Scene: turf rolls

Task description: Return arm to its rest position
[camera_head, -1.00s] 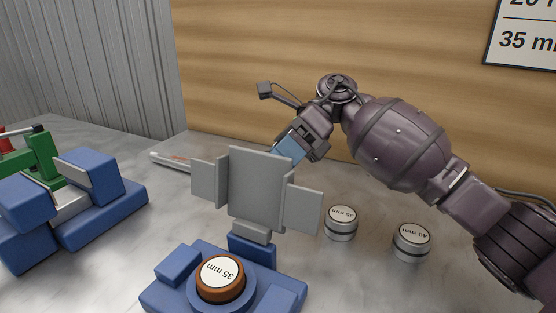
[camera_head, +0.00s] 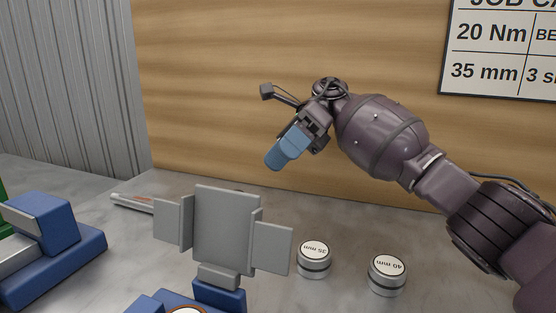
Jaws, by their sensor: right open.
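My right arm comes in from the right edge. Its gripper (camera_head: 286,149) hangs in the air in front of the wooden wall, above and behind the grey plate fixture. The blue fingertips point down and left, with nothing seen between them. The gap between the fingers is hard to see from this side. The gripper is apart from every object on the bench. My left gripper does not show.
A grey plate fixture (camera_head: 224,230) on a blue base (camera_head: 218,295) stands front centre. Weights marked 35 mm (camera_head: 314,260) and 40 mm (camera_head: 387,275) stand to its right. A blue vise-like block (camera_head: 45,222) is at left, a metal tool (camera_head: 130,202) behind. A job card (camera_head: 500,50) hangs on the wall.

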